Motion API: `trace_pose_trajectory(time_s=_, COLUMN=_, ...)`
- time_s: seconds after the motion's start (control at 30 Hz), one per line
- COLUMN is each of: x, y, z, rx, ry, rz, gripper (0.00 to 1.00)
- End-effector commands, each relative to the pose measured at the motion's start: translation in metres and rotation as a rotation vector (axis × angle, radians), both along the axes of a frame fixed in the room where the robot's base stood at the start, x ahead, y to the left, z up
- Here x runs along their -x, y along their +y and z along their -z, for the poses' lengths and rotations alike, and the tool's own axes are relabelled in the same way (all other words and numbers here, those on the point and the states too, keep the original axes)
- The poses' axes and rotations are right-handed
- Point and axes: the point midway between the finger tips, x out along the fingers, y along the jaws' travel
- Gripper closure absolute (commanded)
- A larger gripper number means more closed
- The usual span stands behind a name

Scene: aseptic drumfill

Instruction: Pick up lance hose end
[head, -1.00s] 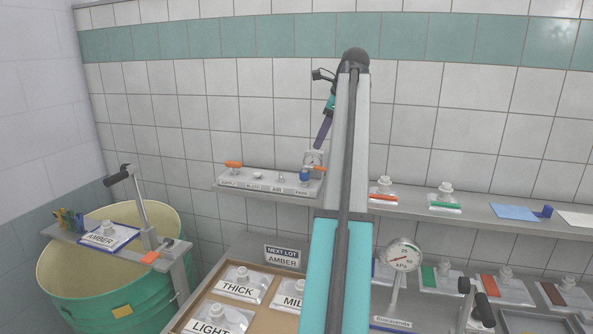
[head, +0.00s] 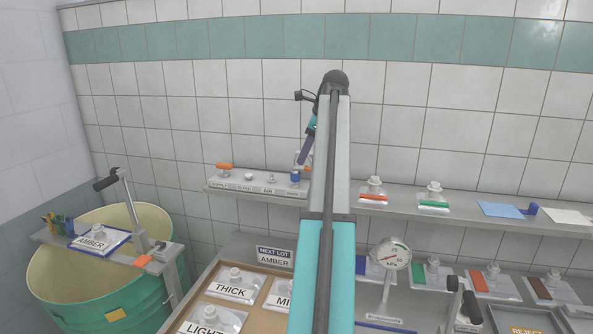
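I cannot make out the lance hose end in the head view; my arm covers part of the middle. My arm reaches up the middle, and its far end bends down in front of the tiled wall. My gripper (head: 303,160) seems to be the purple part at that end, above the shelf panel with the SUPPLY, BLEED and AIR labels (head: 256,187). It is small and seen from behind, so I cannot tell whether its fingers are open or hold anything. A blue knob (head: 296,176) on the panel shows just below it.
A green drum (head: 80,303) stands at left, with a bracket and AMBER pouch (head: 92,240) across its rim. A tray (head: 208,285) holds THICK, MILD and LIGHT pouches. A gauge (head: 392,254) stands at right. The wall shelf (head: 460,213) carries capped pouches. A REJECT bin (head: 527,329) is at lower right.

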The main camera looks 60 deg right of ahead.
Motion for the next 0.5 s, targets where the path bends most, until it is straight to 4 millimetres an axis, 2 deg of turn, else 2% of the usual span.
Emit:
trace_pose_trajectory(time_s=0.2, x=-0.009, y=-0.001, z=0.020, rx=-0.001, ry=0.000, rz=0.000, gripper=0.61)
trace_pose_trajectory(time_s=0.5, x=-0.012, y=-0.001, z=0.025, rx=0.000, ry=0.000, rz=-0.001, gripper=0.61)
